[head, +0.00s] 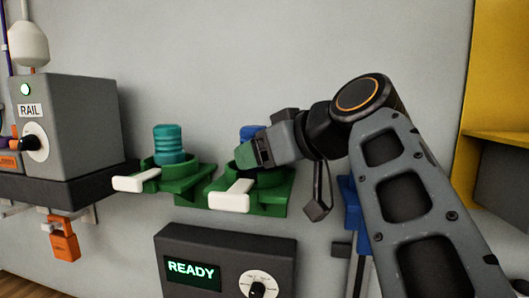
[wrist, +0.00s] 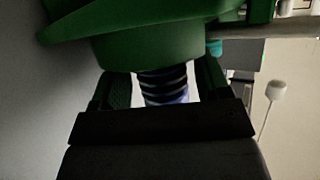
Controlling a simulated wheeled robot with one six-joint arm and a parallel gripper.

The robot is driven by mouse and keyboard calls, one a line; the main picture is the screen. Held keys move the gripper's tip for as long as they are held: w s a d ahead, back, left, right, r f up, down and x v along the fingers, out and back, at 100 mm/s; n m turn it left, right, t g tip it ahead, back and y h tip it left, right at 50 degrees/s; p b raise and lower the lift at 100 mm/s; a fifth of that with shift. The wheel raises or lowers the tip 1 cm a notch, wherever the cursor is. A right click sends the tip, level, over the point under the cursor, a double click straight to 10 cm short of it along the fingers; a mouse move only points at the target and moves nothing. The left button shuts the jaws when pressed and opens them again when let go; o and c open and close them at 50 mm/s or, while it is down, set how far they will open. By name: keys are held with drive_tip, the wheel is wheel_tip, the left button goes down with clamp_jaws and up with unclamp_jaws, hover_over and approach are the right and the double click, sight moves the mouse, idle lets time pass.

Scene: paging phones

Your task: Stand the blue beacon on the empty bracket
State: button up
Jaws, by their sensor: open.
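The blue beacon (head: 252,131) shows its top above the right green bracket (head: 270,198) in the head view. Its ribbed body (wrist: 165,85) also shows in the wrist view, against that bracket's green cup (wrist: 150,50). It seems to stand upright in the cup; its lower end is hidden. My gripper (head: 252,153) is at the beacon, with open jaws on either side of it. In the wrist view one finger is left and one right of the ribs; contact is unclear. The left green bracket (head: 187,184) holds a teal ribbed beacon (head: 169,145). No empty bracket is clearly visible.
White levers (head: 231,195) stick out from the brackets. A dark box reading READY (head: 225,243) with a dial is below. A grey RAIL box (head: 85,113) with an orange padlock (head: 64,245) under it is left. A yellow cabinet (head: 490,60) is right. The wall above is clear.

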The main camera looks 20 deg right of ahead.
drive_tip(key=shift+r, duration=0.1)
drive_tip(key=shift+r, duration=0.15)
drive_tip(key=b+v, duration=0.1)
drive_tip(key=v, duration=1.1)
drive_tip(key=shift+w, duration=0.1)
idle(0.4)
